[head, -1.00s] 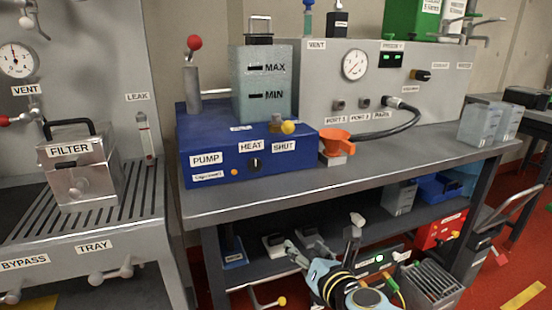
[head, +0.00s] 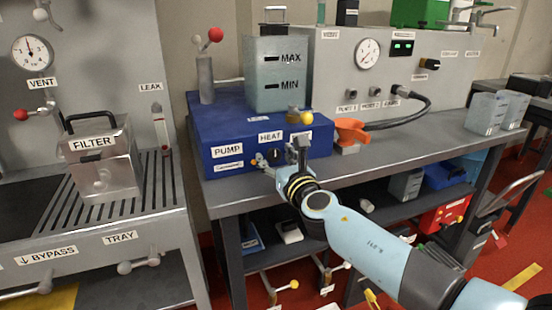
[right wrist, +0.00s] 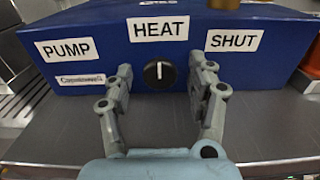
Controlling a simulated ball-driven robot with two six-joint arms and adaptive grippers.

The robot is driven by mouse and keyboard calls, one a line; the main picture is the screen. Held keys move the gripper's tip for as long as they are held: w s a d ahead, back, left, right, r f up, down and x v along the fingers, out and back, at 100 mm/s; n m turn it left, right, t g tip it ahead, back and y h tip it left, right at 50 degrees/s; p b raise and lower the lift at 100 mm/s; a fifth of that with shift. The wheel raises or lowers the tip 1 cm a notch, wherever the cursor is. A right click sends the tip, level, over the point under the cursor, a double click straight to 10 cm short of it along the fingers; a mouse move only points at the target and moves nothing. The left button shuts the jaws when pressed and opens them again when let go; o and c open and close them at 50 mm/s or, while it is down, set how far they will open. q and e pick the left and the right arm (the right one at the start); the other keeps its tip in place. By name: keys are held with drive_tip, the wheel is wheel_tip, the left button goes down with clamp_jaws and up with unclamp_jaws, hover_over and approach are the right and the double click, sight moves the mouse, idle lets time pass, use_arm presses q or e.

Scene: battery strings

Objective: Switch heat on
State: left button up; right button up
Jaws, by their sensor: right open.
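The HEAT knob (right wrist: 158,74) is a small black round knob with a white pointer line, upright in the right wrist view. It sits on the front of the blue pump box (head: 232,140), under the HEAT label (right wrist: 160,29); in the head view the knob (head: 274,155) shows just left of my gripper. My right gripper (right wrist: 160,82) is open, with one finger on each side of the knob and a gap to each. I cannot tell how deep the fingertips reach. In the head view the right gripper (head: 281,160) is at the box front. My left gripper is not in view.
A metal FILTER box (head: 103,165) sits on the left tray. A black hose (head: 408,122) curves behind.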

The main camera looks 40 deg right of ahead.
drive_tip(key=shift+w, duration=0.1)
clamp_jaws()
idle(0.4)
drive_tip(key=shift+m, duration=0.4)
drive_tip(key=m+b, duration=0.2)
drive_tip(key=m, duration=0.2)
drive_tip(key=shift+m, duration=0.3)
drive_tip(key=m+b, duration=0.2)
drive_tip(key=m, duration=0.4)
drive_tip(key=shift+m+b, duration=0.3)
